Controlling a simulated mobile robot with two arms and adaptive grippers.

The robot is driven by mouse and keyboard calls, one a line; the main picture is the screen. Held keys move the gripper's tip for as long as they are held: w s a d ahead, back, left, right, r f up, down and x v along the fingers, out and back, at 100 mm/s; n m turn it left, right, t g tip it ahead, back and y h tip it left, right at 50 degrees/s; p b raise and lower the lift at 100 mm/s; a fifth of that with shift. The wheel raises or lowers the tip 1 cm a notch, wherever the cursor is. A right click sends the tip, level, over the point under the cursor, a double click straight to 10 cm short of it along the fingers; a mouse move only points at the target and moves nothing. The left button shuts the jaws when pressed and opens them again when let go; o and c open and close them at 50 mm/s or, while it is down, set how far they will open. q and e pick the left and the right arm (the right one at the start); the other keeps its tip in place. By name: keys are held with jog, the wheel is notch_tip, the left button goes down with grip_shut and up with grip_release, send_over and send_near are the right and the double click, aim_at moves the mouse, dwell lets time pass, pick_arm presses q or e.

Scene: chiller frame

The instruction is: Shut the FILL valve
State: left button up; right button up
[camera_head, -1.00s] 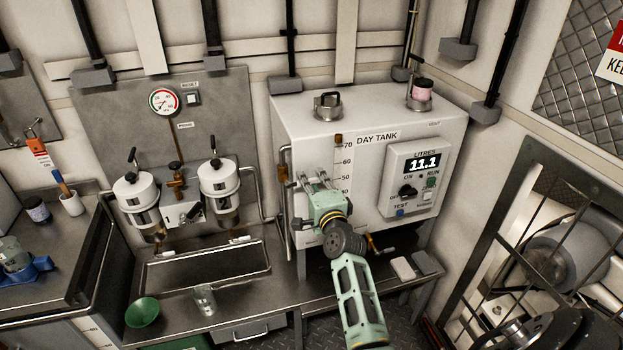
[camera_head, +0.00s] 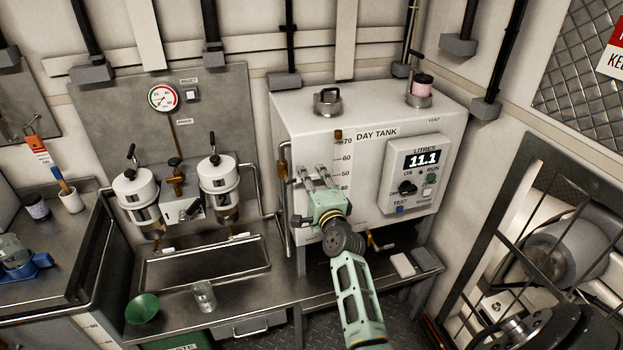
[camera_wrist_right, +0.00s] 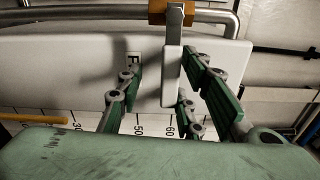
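The FILL valve has a brass body (camera_head: 283,171) on the pipe along the day tank's left side. In the right wrist view the brass body (camera_wrist_right: 172,12) is at the top, and its flat pale lever (camera_wrist_right: 172,75) points down the picture, across the pipe. My right gripper (camera_head: 308,172) is in front of the tank's upper left face. In the wrist view its green-padded fingers (camera_wrist_right: 165,90) are apart, with the lever between them. The lever is close to the right finger, with a clear gap to the left one; contact cannot be told. My left gripper is out of view.
The day tank (camera_head: 310,115) has a control box (camera_head: 414,165) reading 11.1 litres. A brass tap (camera_head: 375,242) is low on its front. Two white filter canisters (camera_head: 218,175) stand left of the tank. A glass (camera_head: 204,296) and green funnel (camera_head: 142,309) are on the bench.

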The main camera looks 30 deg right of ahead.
jog(key=shift+r, duration=0.1)
jog(key=v, duration=1.2)
